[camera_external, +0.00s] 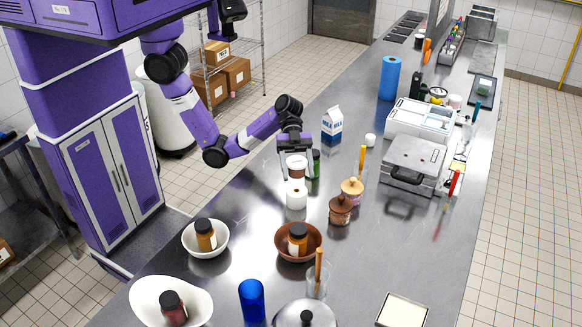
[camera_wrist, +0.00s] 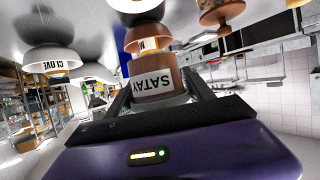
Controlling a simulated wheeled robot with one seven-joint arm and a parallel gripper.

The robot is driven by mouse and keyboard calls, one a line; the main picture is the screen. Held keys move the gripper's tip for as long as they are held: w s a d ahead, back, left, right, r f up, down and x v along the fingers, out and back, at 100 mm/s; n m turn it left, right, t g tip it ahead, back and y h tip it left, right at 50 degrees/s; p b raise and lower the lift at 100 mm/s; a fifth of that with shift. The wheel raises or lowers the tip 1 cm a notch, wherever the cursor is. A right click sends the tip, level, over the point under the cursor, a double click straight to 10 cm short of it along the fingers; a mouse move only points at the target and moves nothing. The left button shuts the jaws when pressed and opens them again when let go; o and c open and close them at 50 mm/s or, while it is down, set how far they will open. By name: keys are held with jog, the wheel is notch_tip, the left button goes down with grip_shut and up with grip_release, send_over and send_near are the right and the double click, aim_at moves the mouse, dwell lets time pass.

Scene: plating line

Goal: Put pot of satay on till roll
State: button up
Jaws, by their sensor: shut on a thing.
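The pot of satay (camera_external: 297,172) is a brown pot with a pale top, held upright between the fingers of my gripper (camera_external: 297,152). In the wrist view the pot (camera_wrist: 154,82) shows upside down, its SATAY label facing the camera, with the fingers on both sides. The till roll (camera_external: 296,197) is a short white cylinder standing on the steel counter. In the external view the pot appears just above it. I cannot tell whether the pot touches the roll or is slightly behind it. I cannot clearly make out the roll in the wrist view.
A green bottle (camera_external: 315,165) stands close right of the pot. A brown bowl (camera_external: 313,251) and a white bowl (camera_external: 220,247), each with a jar inside, are nearer. Two lidded pots (camera_external: 341,211) stand right. A milk carton (camera_external: 332,126) stands behind. Clear counter lies left of the roll.

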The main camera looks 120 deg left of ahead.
aim_at(298, 196)
jog(key=shift+f, duration=3.3)
jog(key=shift+f, duration=0.1)
jog(key=shift+f, duration=0.15)
jog(key=o, duration=1.4)
jog(key=shift+o, duration=0.2)
jog(key=shift+r, duration=0.3)
jog(key=b+v, duration=0.1)
jog(key=v, duration=1.1)
jog(key=shift+f, duration=0.15)
